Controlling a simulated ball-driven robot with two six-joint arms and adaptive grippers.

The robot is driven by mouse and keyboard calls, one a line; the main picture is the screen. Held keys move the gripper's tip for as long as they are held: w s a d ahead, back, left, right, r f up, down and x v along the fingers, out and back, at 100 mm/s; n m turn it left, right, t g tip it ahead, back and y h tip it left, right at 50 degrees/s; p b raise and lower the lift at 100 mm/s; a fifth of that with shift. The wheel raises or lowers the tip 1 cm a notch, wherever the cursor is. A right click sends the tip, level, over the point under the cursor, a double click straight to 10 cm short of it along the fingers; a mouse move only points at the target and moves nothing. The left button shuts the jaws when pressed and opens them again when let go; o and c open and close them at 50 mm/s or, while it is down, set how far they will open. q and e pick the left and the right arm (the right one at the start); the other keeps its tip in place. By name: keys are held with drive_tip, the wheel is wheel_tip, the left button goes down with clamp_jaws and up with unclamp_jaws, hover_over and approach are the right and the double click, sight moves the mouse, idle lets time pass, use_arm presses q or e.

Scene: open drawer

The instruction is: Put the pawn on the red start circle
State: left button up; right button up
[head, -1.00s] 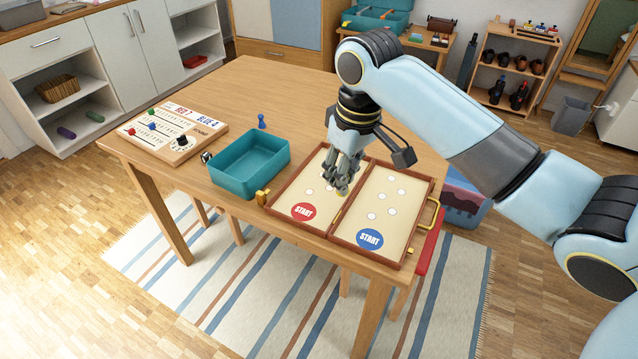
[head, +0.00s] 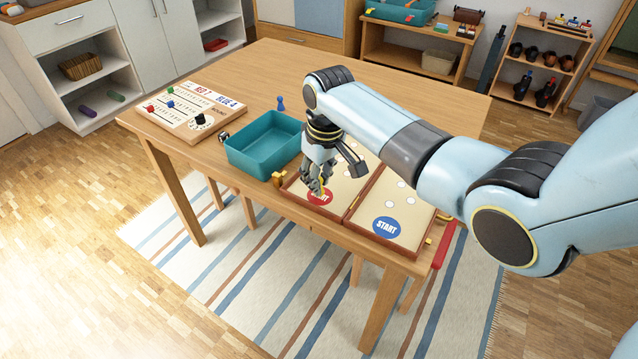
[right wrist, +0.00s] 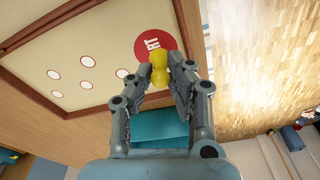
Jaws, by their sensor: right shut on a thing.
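My right gripper (head: 318,190) is shut on a yellow pawn, which shows between the fingertips in the right wrist view (right wrist: 159,68). In the head view the fingers hide most of the pawn. The red start circle (head: 324,199) lies on the left half of the open game case (head: 395,248), near its front edge. The fingers cover part of the circle. In the right wrist view the pawn's tip overlaps the red circle (right wrist: 146,40). I cannot tell whether the pawn touches the board. My left gripper is not in view.
A blue start circle (head: 386,227) lies on the case's right half. A teal bin (head: 255,157) stands left of the case, with a blue pawn (head: 281,104) on the table behind it. A scoreboard (head: 178,124) lies farther left. The table's back is clear.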

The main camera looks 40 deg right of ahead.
drive_tip(key=shift+f, duration=0.7)
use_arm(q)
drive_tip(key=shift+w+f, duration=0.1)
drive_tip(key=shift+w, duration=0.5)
use_arm(e)
drive_tip(key=o, duration=0.3)
drive_tip(key=shift+f, duration=0.15)
drive_tip(key=o, duration=0.5)
drive_tip(key=shift+c, duration=0.2)
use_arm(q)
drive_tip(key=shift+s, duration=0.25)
